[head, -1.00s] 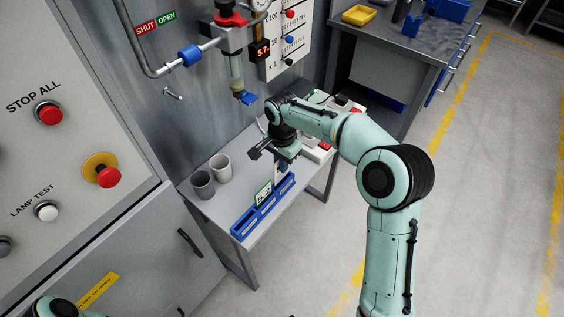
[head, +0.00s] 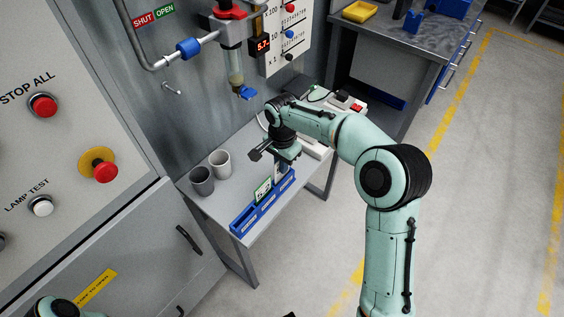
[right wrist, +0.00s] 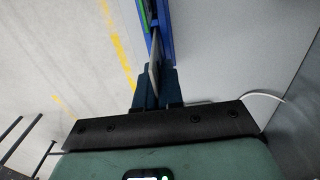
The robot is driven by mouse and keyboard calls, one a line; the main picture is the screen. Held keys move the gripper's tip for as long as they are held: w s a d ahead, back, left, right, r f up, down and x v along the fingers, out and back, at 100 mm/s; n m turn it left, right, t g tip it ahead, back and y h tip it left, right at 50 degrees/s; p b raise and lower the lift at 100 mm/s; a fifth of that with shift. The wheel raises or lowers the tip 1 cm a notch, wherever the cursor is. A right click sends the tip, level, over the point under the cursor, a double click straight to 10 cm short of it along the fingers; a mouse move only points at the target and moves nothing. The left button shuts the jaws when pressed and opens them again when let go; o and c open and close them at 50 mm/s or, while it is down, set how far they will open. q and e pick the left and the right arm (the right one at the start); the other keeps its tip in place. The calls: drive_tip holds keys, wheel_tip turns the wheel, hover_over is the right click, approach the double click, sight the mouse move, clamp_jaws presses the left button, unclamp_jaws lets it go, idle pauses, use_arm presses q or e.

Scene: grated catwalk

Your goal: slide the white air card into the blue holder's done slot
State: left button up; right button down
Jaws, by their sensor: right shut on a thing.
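The blue holder (head: 248,222) lies along the front edge of the small grey table. A white and green card (head: 262,191) stands upright in it. My right gripper (head: 279,168) is over the holder's far end, shut on the white air card (head: 278,174). In the right wrist view the white air card (right wrist: 153,68) shows edge-on between the fingers (right wrist: 155,88), close to the blue holder (right wrist: 165,30). Whether the card's lower edge is in a slot cannot be told. My left gripper is out of view; only part of my left arm shows at lower left.
A white device with a red button (head: 356,107) is behind my right arm. A panel with red buttons fills the left.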

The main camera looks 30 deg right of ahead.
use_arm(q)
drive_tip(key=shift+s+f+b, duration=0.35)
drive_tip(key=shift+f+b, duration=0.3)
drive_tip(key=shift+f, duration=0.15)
use_arm(e)
drive_tip(key=shift+f, duration=1.35)
drive_tip(key=c, duration=0.8)
unclamp_jaws()
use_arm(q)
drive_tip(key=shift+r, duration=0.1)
use_arm(e)
drive_tip(key=shift+r, duration=0.15)
drive_tip(key=shift+r+p, duration=1.55)
drive_tip(key=shift+r, duration=0.8)
drive_tip(key=shift+r+p, duration=0.85)
drive_tip(key=shift+r, duration=0.75)
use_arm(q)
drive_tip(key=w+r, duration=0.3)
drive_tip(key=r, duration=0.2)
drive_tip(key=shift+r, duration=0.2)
use_arm(e)
drive_tip(key=shift+f, duration=0.1)
